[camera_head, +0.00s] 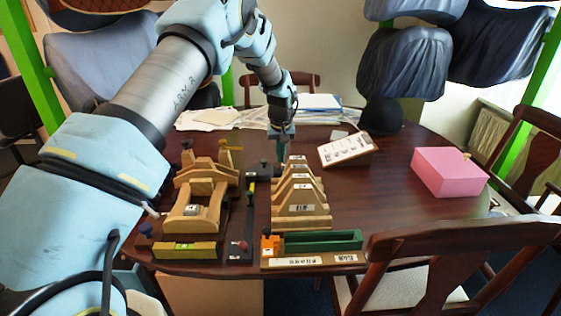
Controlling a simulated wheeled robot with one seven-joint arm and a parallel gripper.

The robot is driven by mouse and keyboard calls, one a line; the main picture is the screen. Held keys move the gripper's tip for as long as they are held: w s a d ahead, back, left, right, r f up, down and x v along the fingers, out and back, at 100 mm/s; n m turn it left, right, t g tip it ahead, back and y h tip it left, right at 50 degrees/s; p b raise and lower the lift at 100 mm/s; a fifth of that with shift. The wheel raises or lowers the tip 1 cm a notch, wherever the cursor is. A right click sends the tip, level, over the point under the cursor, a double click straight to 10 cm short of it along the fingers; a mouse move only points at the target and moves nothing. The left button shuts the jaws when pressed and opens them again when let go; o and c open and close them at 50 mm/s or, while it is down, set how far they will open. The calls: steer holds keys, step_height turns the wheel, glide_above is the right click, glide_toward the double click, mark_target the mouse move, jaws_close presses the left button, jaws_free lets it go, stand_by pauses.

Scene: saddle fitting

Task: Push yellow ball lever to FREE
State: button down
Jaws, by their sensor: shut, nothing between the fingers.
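A narrow dark strip (246,215) runs front to back on the table between the wooden fixtures. A small red knob (240,244) sits at the near end of the strip. My gripper (282,158) points down, shut and empty, beyond and to the right of the yellow piece. It looks apart from the piece, but its height is hard to judge.
A wooden cradle (194,218) stands left of the strip, and a row of wooden saddle forms (302,209) stands right. A tilted card (347,149) and a pink box (448,172) are to the right, with clear table between.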

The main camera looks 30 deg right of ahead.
steer(key=shift+f+b, duration=0.9)
steer(key=shift+f, duration=0.5)
steer(key=shift+w, duration=0.1)
stand_by(0.4)
steer(key=shift+w+d+b, duration=0.1)
steer(key=shift+w+d, duration=0.2)
steer(key=shift+w, duration=0.3)
steer(key=shift+w+d+b, duration=0.1)
steer(key=shift+w+d, duration=0.25)
steer(key=shift+w, duration=0.3)
steer(key=shift+w+d+b, duration=0.1)
steer(key=shift+w+d, duration=0.2)
steer(key=shift+w, duration=0.3)
steer(key=shift+s+a, duration=0.1)
steer(key=shift+s, duration=0.1)
steer(key=shift+s+a, duration=0.15)
steer(key=shift+s, duration=0.2)
steer(key=shift+r, duration=0.1)
steer(key=shift+r+p, duration=1.65)
steer(key=shift+r, duration=1.8)
